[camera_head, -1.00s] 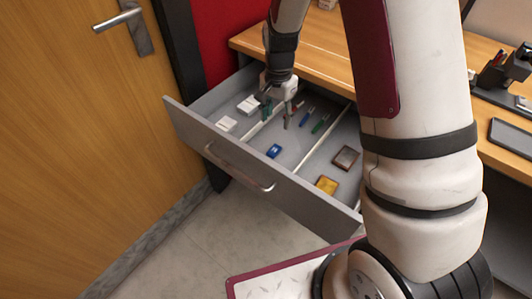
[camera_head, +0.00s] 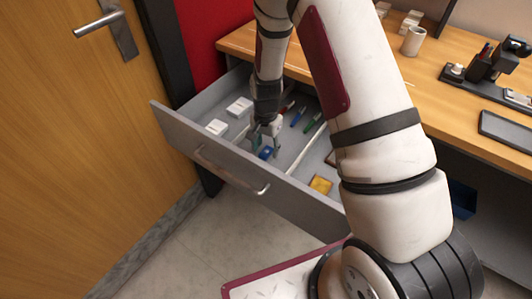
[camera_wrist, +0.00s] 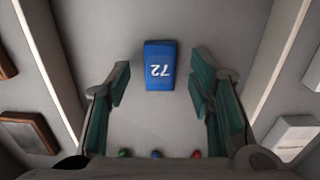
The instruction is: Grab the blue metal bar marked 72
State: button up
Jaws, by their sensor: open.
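The blue metal bar (camera_wrist: 160,66) marked 72 lies flat on the drawer floor in the wrist view. Its number reads upside down there. In the head view the blue bar (camera_head: 265,153) is partly hidden by my gripper (camera_head: 264,143), which is lowered into the open drawer (camera_head: 292,179) just over it. In the wrist view my gripper (camera_wrist: 160,88) is open, with green-padded fingers on either side of the bar's column. The bar sits between and a little beyond the fingertips, apart from both.
Dividers (camera_wrist: 52,65) run along both sides of this compartment. Several pens (camera_head: 312,122) lie deeper in the drawer. White boxes (camera_head: 217,127) lie in the left compartment and a yellow block (camera_head: 321,184) in the right one. The desk top (camera_head: 400,70) overhangs the drawer's back.

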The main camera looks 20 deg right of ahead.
jog(key=shift+f, duration=0.5)
grip_shut()
